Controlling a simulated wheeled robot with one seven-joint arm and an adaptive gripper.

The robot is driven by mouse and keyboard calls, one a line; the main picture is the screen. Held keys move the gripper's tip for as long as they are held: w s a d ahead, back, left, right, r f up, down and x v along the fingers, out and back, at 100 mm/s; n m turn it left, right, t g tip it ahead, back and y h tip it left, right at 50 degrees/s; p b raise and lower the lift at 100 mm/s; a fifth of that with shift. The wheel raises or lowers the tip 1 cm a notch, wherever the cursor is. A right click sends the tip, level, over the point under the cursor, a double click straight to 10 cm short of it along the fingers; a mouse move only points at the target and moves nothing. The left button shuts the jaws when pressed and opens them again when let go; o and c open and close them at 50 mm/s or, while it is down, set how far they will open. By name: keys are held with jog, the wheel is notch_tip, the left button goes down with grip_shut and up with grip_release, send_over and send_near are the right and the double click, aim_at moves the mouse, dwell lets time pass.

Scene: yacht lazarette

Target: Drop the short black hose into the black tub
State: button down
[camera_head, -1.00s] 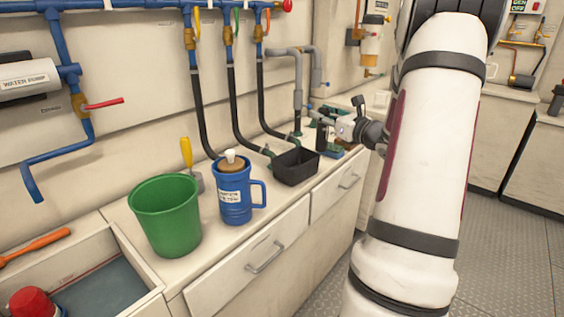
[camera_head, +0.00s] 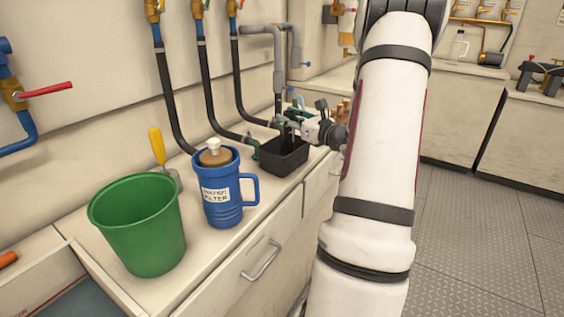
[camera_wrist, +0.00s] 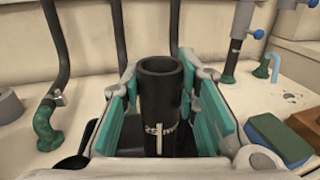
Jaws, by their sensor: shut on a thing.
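The short black hose (camera_wrist: 160,85) stands upright between the teal pads of my gripper (camera_wrist: 158,105) in the wrist view. My gripper is shut on it. In the head view my gripper (camera_head: 294,121) is over the black tub (camera_head: 283,158), near its back right part. The tub stands on the counter beside the blue filter jug. In the wrist view a dark area, likely the tub, shows below the hose. The hose's lower end is hidden there, so I cannot tell its height above the tub floor.
A blue filter jug (camera_head: 222,190) and a green bucket (camera_head: 142,222) stand left of the tub. Black wall hoses (camera_head: 207,95) come down behind it. A green and blue sponge (camera_wrist: 278,138) lies to the right in the wrist view. The counter's front edge is close.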

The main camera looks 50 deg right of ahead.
aim_at(293, 129)
jog(key=shift+f+b, duration=0.9)
jog(key=shift+f, duration=0.75)
jog(key=c, duration=1.2)
grip_release()
jog(key=shift+o, duration=0.2)
jog(key=s+a, duration=0.2)
jog(key=s, duration=1)
jog(key=shift+a, duration=0.15)
